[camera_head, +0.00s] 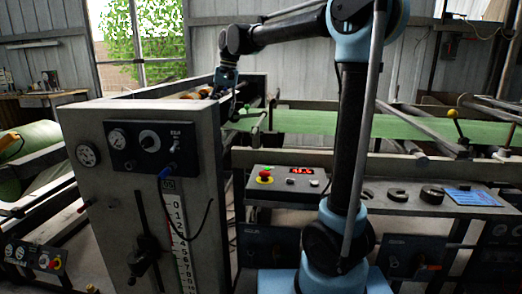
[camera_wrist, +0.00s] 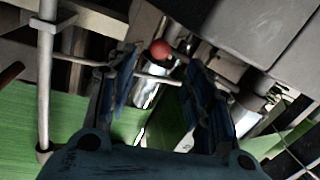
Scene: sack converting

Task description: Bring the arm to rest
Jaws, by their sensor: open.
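My gripper (camera_wrist: 162,58) is open in the wrist view, with its two dark fingers apart. No object is visibly held. A red ball knob (camera_wrist: 160,48) on a thin rod shows between the fingertips; I cannot tell how far beyond them it is. In the head view, my arm reaches left from its upper joint and bends down at the wrist behind the grey control cabinet (camera_head: 112,190). My gripper (camera_head: 222,92) is small there, close to the cabinet's far top edge, and its fingers are hard to make out.
Green sheet (camera_head: 300,121) runs across the machine behind, and shows below my gripper in the wrist view. A console with a red emergency button (camera_head: 264,175) and a shelf with black rings (camera_head: 432,194) and a blue card (camera_head: 472,196) stand at right. Metal rollers and rods surround the gripper.

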